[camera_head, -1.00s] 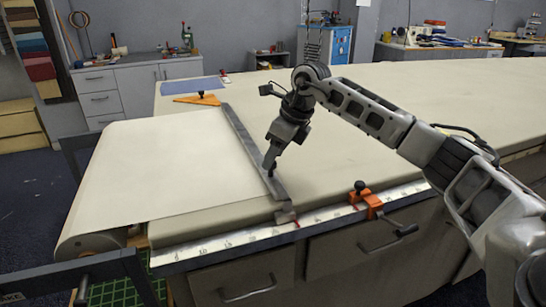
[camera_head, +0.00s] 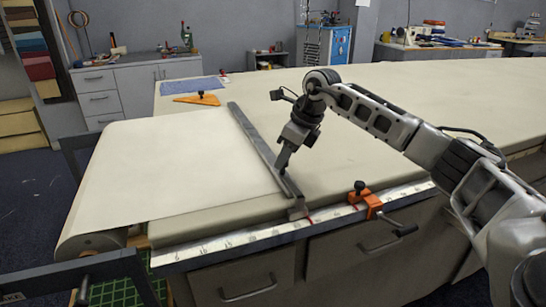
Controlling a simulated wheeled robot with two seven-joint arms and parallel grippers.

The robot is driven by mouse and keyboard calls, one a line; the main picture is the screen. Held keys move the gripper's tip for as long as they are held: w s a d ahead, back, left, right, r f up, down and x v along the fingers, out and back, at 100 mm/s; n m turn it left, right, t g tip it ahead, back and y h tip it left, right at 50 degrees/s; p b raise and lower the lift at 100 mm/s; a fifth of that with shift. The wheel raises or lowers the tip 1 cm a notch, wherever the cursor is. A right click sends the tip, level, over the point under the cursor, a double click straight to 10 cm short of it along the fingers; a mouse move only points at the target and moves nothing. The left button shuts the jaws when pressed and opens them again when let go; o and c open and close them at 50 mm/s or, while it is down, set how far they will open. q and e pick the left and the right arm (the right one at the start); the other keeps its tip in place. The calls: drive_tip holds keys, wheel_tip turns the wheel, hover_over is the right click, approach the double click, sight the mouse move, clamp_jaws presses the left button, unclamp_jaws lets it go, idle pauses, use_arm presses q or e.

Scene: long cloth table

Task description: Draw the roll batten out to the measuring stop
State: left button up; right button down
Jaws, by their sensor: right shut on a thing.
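The batten (camera_head: 252,134) is a long grey bar lying across the table at the leading edge of the cream cloth (camera_head: 170,165). The cloth runs back to the roll (camera_head: 90,242) at the left end. My right gripper (camera_head: 284,168) is shut on the batten towards its near end. The orange measuring stop (camera_head: 368,200) is clamped on the ruler (camera_head: 240,237) along the table's front edge, to the right of the batten and apart from it. My left gripper is not in view.
A blue patterned cloth (camera_head: 194,86) and an orange set square (camera_head: 198,99) lie at the far left of the table. The pale tabletop (camera_head: 360,160) between batten and stop is clear. A crank handle (camera_head: 402,230) sticks out from the stop.

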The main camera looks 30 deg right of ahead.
drive_tip(key=s+d, duration=0.1)
drive_tip(key=d, duration=0.3)
drive_tip(key=s+d, duration=0.1)
drive_tip(key=d, duration=0.2)
drive_tip(key=d+p, duration=0.1)
drive_tip(key=d, duration=0.3)
drive_tip(key=shift+s+d+r, duration=0.1)
drive_tip(key=shift+s+d, duration=0.2)
drive_tip(key=shift+s, duration=0.1)
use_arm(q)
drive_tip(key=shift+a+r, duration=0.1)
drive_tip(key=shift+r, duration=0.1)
use_arm(e)
drive_tip(key=c, duration=1.2)
unclamp_jaws()
drive_tip(key=shift+d, duration=0.1)
drive_tip(key=shift+o, duration=0.2)
